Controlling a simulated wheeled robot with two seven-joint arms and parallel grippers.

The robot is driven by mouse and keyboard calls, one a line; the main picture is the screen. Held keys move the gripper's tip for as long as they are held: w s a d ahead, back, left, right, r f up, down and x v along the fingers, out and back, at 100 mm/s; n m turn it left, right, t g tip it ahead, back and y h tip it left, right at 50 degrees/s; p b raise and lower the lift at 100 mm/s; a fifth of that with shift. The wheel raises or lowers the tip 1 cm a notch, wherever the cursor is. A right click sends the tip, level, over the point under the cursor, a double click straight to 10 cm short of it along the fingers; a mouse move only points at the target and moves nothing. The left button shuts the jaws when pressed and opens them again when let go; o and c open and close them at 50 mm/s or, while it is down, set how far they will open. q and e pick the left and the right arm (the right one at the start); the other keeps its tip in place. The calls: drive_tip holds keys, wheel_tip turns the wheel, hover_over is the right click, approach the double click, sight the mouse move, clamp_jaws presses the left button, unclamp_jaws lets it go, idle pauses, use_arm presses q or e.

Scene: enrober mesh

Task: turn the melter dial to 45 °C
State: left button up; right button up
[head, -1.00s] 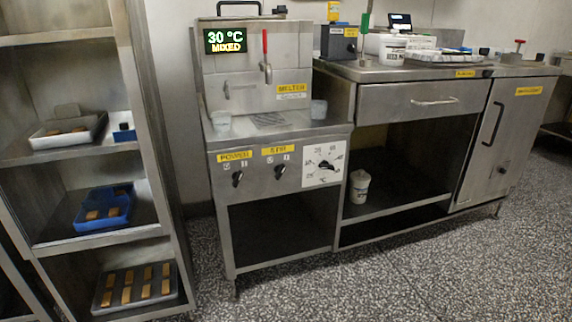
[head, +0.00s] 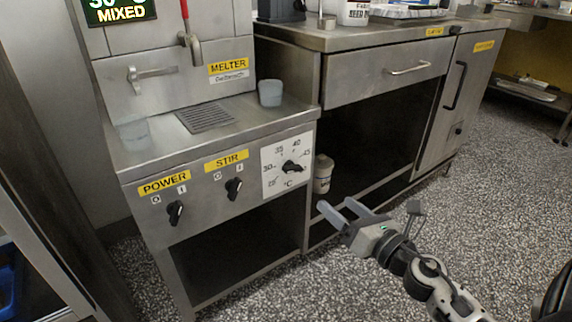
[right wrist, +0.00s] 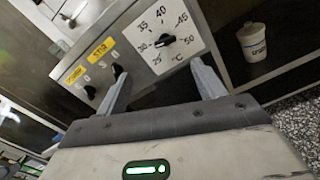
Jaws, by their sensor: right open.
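The melter dial is a black knob (head: 291,167) on a white square plate with a scale of temperature numbers, at the right end of the melter's front panel. In the right wrist view the knob (right wrist: 165,41) is just beyond the fingertips, and nothing touches it. I cannot tell exactly which number it points at. The melter display (head: 117,12) is cut off at the top and reads MIXED under the temperature. My right gripper (head: 338,206) is open and empty, below and right of the dial; its spread fingers (right wrist: 160,72) point towards the panel. My left gripper is not in view.
The POWER knob (head: 175,212) and STIR knob (head: 233,188) sit left of the dial on the same panel. A white lidded tub (head: 323,174) stands on the lower shelf of the bench to the right. The melter's underside is an open bay. Speckled floor is clear.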

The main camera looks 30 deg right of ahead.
drive_tip(key=n, duration=0.1)
drive_tip(key=p, duration=0.2)
approach(296, 169)
drive_tip(key=w, duration=0.8)
drive_tip(key=shift+w+a+r, duration=0.1)
drive_tip(key=shift+a+r, duration=0.05)
drive_tip(key=shift+a, duration=0.15)
drive_tip(key=shift+w, duration=0.55)
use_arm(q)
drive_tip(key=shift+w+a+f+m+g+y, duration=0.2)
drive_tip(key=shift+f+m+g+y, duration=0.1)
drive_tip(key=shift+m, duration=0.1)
use_arm(e)
drive_tip(key=c, duration=1)
